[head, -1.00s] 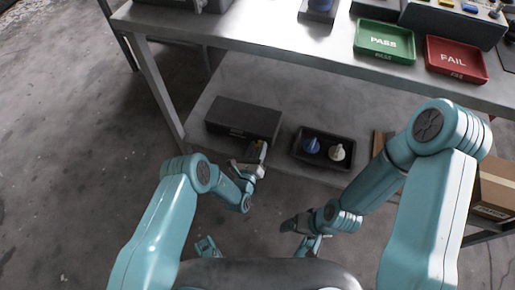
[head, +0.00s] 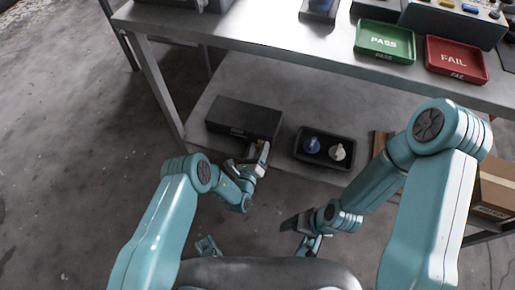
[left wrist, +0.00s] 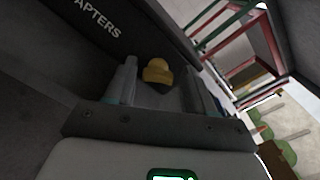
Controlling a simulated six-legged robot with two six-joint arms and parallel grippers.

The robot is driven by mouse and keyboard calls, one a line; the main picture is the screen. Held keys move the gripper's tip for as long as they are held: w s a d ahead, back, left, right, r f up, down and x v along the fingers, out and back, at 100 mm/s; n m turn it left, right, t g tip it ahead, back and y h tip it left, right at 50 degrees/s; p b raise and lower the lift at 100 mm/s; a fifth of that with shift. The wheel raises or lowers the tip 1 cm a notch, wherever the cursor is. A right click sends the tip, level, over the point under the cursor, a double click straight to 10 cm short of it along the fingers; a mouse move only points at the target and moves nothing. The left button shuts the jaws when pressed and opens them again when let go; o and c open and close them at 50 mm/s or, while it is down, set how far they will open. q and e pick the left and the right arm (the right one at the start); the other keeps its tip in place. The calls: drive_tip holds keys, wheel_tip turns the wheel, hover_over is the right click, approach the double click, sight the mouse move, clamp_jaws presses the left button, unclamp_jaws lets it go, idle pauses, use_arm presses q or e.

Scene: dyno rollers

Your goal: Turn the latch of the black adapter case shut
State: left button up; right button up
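The black adapter case (head: 240,117) sits shut-looking on the lower shelf of the bench. Its side with white lettering ending in "APTERS" fills the upper left of the left wrist view (left wrist: 60,45). A yellow latch knob (left wrist: 157,72) stands out from the case, between the fingers of my left gripper (left wrist: 163,88). The fingers are apart, with a visible gap on each side of the knob. In the head view my left gripper (head: 256,158) is at the case's front right corner. My right gripper (head: 290,224) hangs over the floor, away from the case; its fingers are unclear.
A dark tray (head: 300,151) with a blue and a white piece is right of the case. A cardboard box (head: 494,187) is at far right. The bench top (head: 260,38) overhangs the shelf and bears a green PASS tray (head: 385,42) and red FAIL tray (head: 457,60).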

use_arm(q)
drive_tip(key=shift+a+f, duration=0.1)
idle(0.3)
drive_tip(key=m, duration=0.6)
drive_tip(key=shift+b, duration=0.3)
drive_tip(key=s+a+m+p, duration=0.1)
drive_tip(key=s+a+p, duration=0.15)
drive_tip(key=s, duration=0.55)
drive_tip(key=s+a+p, duration=0.2)
drive_tip(key=s+p, duration=0.1)
drive_tip(key=s, duration=0.4)
drive_tip(key=s+d+r+m+g+h, duration=0.6)
drive_tip(key=d+r+m+g+h, duration=0.25)
drive_tip(key=m+h, duration=0.3)
drive_tip(key=s+a+r+m+g+y, duration=0.1)
drive_tip(key=s+a+m+g+y, duration=0.1)
drive_tip(key=s+m+g, duration=0.8)
drive_tip(key=shift+s+r+g, duration=0.4)
drive_tip(key=shift+s+g, duration=0.7)
drive_tip(key=shift+g, duration=0.45)
use_arm(e)
drive_tip(key=shift+s+d+r, duration=0.2)
drive_tip(key=shift+s+r, duration=0.1)
drive_tip(key=shift+r, duration=0.55)
drive_tip(key=shift+s+d+r, duration=0.25)
drive_tip(key=shift+s+r, duration=0.1)
drive_tip(key=shift+r, duration=0.45)
drive_tip(key=shift+s+d+r, duration=0.2)
drive_tip(key=shift+s+r, duration=0.1)
drive_tip(key=shift+r, duration=0.55)
